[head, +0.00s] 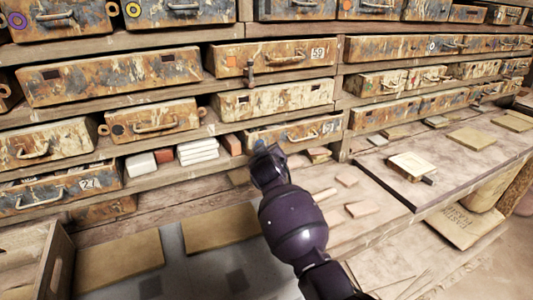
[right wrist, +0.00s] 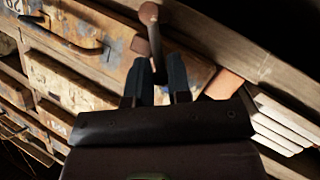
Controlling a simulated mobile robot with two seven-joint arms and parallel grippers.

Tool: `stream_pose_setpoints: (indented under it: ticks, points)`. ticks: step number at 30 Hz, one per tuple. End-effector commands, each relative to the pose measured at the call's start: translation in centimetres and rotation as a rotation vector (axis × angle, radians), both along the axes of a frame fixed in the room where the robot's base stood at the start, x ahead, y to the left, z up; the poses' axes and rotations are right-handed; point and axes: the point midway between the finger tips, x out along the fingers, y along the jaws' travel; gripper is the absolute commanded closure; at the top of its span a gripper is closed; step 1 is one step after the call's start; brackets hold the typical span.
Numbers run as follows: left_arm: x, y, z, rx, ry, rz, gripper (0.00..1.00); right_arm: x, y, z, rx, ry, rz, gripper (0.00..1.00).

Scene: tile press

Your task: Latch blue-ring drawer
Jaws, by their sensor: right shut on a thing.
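My right gripper (head: 265,154) is at the left end of a worn orange drawer (head: 315,128) in the lower middle row. This drawer has a metal handle and a number label. A small blue patch shows by the gripper, but I cannot make out a ring there. In the right wrist view my gripper (right wrist: 157,88) is shut on the lower end of a brown metal latch (right wrist: 151,30) with a round head, in front of the drawer face (right wrist: 110,40). The drawer's handle (right wrist: 62,38) shows left of it. My left gripper is not in view.
White tiles (head: 197,150) and a reddish block (head: 231,144) lie on the shelf left of the drawer. A similar latch (head: 250,71) hangs at the drawer labelled 59. A bench (head: 460,165) with loose tiles stands at the right.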

Motion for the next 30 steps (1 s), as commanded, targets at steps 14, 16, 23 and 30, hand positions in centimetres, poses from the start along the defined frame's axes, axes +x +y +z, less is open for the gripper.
stream_pose_setpoints:
  ticks: [14,16,23,30]
  points:
    - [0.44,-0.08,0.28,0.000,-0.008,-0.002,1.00,0.03,-0.06,0.01,0.003,0.000,0.000,0.66]
    - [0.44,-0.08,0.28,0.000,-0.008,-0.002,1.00,0.03,-0.06,0.01,0.003,0.000,0.000,0.64]
    - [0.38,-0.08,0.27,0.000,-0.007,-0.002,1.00,0.02,-0.04,0.02,0.003,0.000,0.000,0.64]
    - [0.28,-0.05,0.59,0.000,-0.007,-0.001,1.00,0.01,-0.23,0.31,0.002,0.001,0.000,0.64]
